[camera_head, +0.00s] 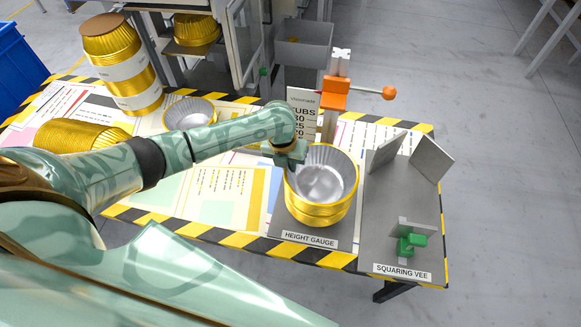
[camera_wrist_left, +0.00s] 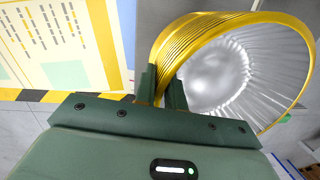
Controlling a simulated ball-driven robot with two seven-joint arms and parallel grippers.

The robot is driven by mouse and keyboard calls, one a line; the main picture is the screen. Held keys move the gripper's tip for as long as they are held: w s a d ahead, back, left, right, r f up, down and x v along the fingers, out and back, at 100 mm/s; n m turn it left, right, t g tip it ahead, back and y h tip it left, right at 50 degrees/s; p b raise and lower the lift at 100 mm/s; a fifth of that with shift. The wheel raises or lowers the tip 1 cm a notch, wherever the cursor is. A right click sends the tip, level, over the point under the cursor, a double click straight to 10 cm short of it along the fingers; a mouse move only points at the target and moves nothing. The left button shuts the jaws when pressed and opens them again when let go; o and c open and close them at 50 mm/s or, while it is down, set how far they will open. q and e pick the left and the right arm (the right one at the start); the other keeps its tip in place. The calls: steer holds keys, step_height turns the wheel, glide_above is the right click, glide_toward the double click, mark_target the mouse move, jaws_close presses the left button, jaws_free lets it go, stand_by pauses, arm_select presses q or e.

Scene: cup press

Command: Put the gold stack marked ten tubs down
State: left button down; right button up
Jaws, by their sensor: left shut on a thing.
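A short gold stack of nested tubs (camera_head: 318,212), open and silvery inside, is upright over the height gauge base plate (camera_head: 309,240). I cannot tell whether its bottom touches the plate. No marking of ten can be read on it. My left gripper (camera_head: 289,158) is shut on the left side of its rim. In the left wrist view the fingers (camera_wrist_left: 162,88) pinch the layered gold rim (camera_wrist_left: 230,22), and the silvery inside faces the camera. My right gripper is not in view.
The squaring vee (camera_head: 387,222), with upright plates and a green clamp, stands to the right. The gauge post with an orange slider (camera_head: 335,93) stands behind the stack. A banded gold stack (camera_head: 126,68), a lying gold stack (camera_head: 78,135) and a gold-rimmed tub (camera_head: 187,112) are left.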

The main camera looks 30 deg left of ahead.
arm_select(q)
steer(key=shift+f, duration=0.45)
steer(key=shift+r, duration=0.15)
steer(key=shift+f, duration=0.45)
steer(key=c, duration=1.5)
jaws_free()
